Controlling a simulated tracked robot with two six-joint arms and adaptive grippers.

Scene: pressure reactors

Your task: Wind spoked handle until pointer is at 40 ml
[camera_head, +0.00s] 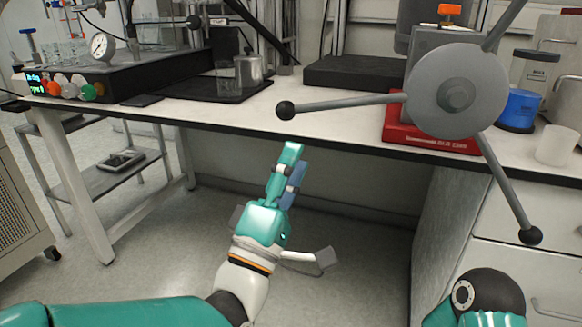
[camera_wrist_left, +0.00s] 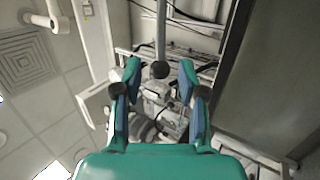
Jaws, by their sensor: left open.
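The grey spoked handle (camera_head: 455,90) has a round hub and three spokes in the head view. Its left spoke ends in a black ball (camera_head: 285,110), and the lower right spoke ends in another ball (camera_head: 530,236). My left gripper (camera_head: 290,160) is open and empty, pointing up just below the left ball in front of the bench edge. In the left wrist view, the ball (camera_wrist_left: 160,70) shows between the two spread fingers of my left gripper (camera_wrist_left: 160,80), without visible contact. The pointer and ml scale cannot be made out. My right gripper is not in view.
The handle stands in front of a device on a red base (camera_head: 432,130) on the white bench (camera_head: 335,124). A blue-based container (camera_head: 520,108) and a white cup (camera_head: 557,145) stand to its right. A black apparatus with a gauge (camera_head: 103,46) is at the left.

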